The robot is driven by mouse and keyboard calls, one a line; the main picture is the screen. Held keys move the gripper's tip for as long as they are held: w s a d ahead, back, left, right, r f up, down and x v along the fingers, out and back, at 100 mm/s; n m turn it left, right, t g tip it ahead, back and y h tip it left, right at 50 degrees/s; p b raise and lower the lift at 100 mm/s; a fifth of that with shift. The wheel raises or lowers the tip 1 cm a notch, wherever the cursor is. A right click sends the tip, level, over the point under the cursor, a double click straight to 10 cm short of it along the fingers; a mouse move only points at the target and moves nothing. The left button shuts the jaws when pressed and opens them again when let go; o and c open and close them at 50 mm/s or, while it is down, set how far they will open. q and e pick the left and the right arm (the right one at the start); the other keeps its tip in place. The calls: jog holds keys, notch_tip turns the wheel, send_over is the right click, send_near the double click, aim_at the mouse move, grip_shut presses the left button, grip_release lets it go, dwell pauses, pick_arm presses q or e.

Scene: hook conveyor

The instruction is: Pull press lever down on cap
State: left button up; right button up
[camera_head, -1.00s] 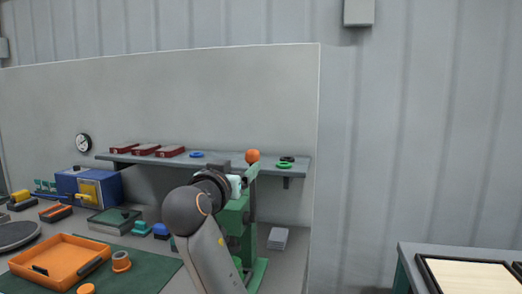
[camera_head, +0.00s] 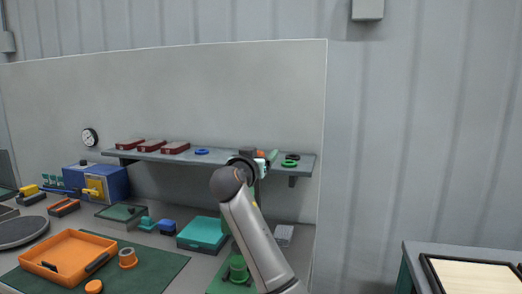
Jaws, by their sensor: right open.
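My right arm rises from the bottom, and my right gripper (camera_head: 268,156) is open at the press lever's orange knob (camera_head: 261,154). The knob is partly hidden by the gripper, and I cannot tell whether the fingers surround it. The green press (camera_head: 237,268) stands on the bench, its column and lever mostly hidden behind my arm. No cap is visible under the press. A flanged orange part (camera_head: 128,258) and a small orange round piece (camera_head: 94,287) lie near the orange tray (camera_head: 68,254). My left gripper is out of view.
A grey shelf (camera_head: 220,161) behind the gripper carries red boxes (camera_head: 152,145), a blue ring (camera_head: 201,152) and a green ring (camera_head: 289,164). A teal box (camera_head: 203,233) sits left of my arm. A blue box (camera_head: 97,181) stands further left.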

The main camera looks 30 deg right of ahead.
jog(key=shift+w+d, duration=0.25)
jog(key=shift+d, duration=0.05)
jog(key=shift+c, duration=0.2)
grip_shut()
dwell(0.3)
dwell(0.7)
